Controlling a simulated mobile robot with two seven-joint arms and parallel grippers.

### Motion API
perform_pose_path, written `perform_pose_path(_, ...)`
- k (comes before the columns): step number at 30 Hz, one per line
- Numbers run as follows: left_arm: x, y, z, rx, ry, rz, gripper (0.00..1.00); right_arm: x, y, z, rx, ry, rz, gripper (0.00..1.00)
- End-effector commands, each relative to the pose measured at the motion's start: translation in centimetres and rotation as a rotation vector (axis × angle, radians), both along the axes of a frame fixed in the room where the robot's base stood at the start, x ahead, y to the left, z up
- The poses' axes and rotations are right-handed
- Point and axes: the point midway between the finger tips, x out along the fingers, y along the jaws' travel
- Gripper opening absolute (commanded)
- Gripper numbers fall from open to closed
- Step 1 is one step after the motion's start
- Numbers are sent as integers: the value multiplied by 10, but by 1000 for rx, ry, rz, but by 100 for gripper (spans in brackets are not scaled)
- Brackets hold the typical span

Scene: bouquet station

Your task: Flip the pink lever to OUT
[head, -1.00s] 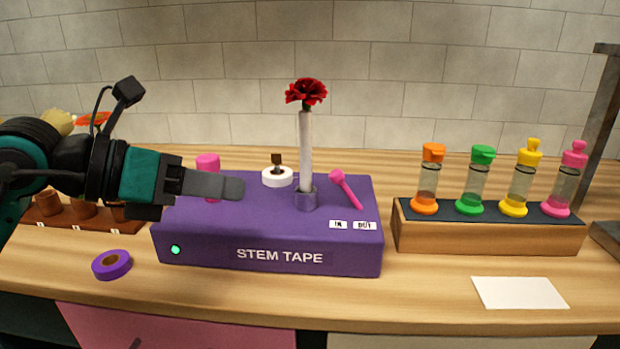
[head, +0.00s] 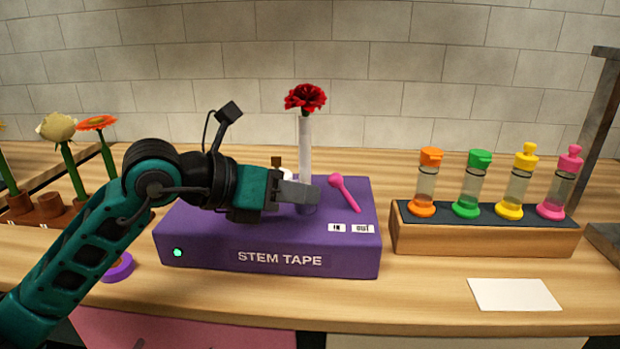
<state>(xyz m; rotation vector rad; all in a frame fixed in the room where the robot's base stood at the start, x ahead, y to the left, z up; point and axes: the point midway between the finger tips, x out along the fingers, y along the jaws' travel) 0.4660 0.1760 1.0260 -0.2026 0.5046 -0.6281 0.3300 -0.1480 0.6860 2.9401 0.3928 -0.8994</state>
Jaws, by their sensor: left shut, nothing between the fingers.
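The pink lever (head: 345,192) stands on the right part of the purple STEM TAPE box (head: 200,247). Its round knob is up and to the left, and its shaft slants down to the right towards the small white IN and OUT labels (head: 351,228). My left gripper (head: 316,194) is shut and empty. It is over the box, a little left of the lever, with a small gap in the picture between its tips and the lever. It covers part of the stem holder and the white tape roll. My right gripper is not in view.
A red flower (head: 305,98) in a white wrapped stem stands upright just behind my gripper tips. A wooden rack (head: 487,240) with several coloured vials is on the right. A white card (head: 514,294) lies in front. Flowers in pots (head: 50,205) stand on the left.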

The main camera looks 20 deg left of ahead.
Motion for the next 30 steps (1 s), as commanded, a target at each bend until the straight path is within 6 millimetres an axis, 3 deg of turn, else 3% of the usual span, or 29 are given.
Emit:
perform_pose_path(9, 18, -9, 7, 1, 2, -1, 0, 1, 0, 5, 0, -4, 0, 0)
perform_pose_path(30, 18, -7, 12, 1, 2, -1, 0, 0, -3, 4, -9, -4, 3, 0)
